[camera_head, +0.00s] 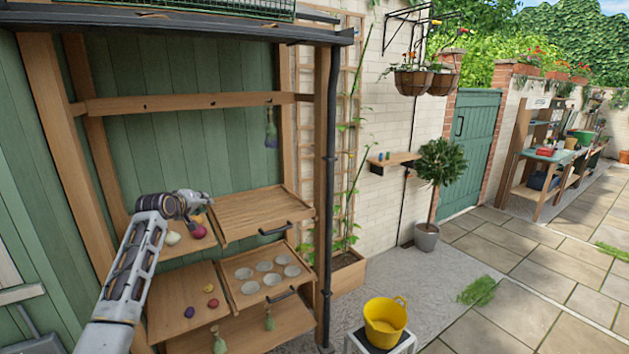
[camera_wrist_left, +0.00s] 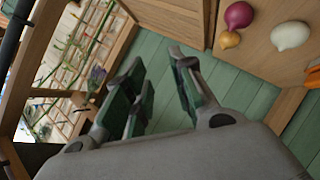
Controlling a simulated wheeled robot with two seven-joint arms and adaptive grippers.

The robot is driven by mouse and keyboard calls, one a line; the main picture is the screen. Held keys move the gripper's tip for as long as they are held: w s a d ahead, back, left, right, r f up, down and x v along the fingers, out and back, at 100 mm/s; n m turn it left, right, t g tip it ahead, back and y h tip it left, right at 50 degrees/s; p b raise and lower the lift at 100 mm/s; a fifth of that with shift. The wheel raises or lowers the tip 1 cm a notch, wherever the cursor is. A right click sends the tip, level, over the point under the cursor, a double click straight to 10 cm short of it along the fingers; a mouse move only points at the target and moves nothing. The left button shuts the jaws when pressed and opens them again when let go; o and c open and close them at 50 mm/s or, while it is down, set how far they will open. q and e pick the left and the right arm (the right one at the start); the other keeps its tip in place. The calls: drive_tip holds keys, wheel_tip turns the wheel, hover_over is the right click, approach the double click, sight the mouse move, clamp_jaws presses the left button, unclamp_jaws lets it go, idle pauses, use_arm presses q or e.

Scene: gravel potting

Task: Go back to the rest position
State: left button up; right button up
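My left gripper (camera_head: 204,199) is in front of the wooden potting shelf (camera_head: 183,244), at the height of its upper shelf. It shows from behind in the left wrist view (camera_wrist_left: 158,62), its two green-padded fingers apart with nothing between them. A purple onion (camera_head: 198,231) and a white bulb (camera_head: 173,238) lie on the upper shelf below the gripper. In the wrist view the purple onion (camera_wrist_left: 238,15) and the white bulb (camera_wrist_left: 290,36) are to the right of the fingers. My right gripper is in neither view.
To the right of the gripper is a slatted tray (camera_head: 262,212). Below are a drawer with several round cups (camera_head: 266,284) and a lower shelf with small vegetables (camera_head: 189,312). A dark post (camera_head: 330,180) edges the shelf. A yellow bucket (camera_head: 385,322) stands on a stool.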

use_arm(q)
drive_tip(key=s+d+f+m+g, duration=0.15)
drive_tip(key=s+f, duration=0.25)
drive_tip(key=f, duration=1)
drive_tip(key=s+f+m+g+y, duration=0.15)
drive_tip(key=s+f, duration=0.25)
drive_tip(key=f, duration=1.1)
drive_tip(key=s+d+f+g, duration=0.15)
drive_tip(key=s+f, duration=0.25)
drive_tip(key=f, duration=1)
drive_tip(key=s+f+m+g, duration=0.2)
drive_tip(key=s+f, duration=0.8)
drive_tip(key=f, duration=0.5)
drive_tip(key=s+d+f+m+g+b, duration=0.1)
drive_tip(key=s+d+f, duration=0.1)
drive_tip(key=s+f, duration=0.9)
drive_tip(key=s+d+f+m+g, duration=0.25)
drive_tip(key=s+f, duration=0.55)
drive_tip(key=s, duration=0.7)
drive_tip(key=s+d+f+m+g, duration=0.1)
drive_tip(key=s+f, duration=0.3)
drive_tip(key=s, duration=1.1)
drive_tip(key=s+d+f+m+g, duration=0.1)
drive_tip(key=s+d+f, duration=0.2)
drive_tip(key=s, duration=1.3)
drive_tip(key=shift+d+f+m, duration=0.2)
drive_tip(key=shift+f+m, duration=0.15)
drive_tip(key=shift+f, duration=0.35)
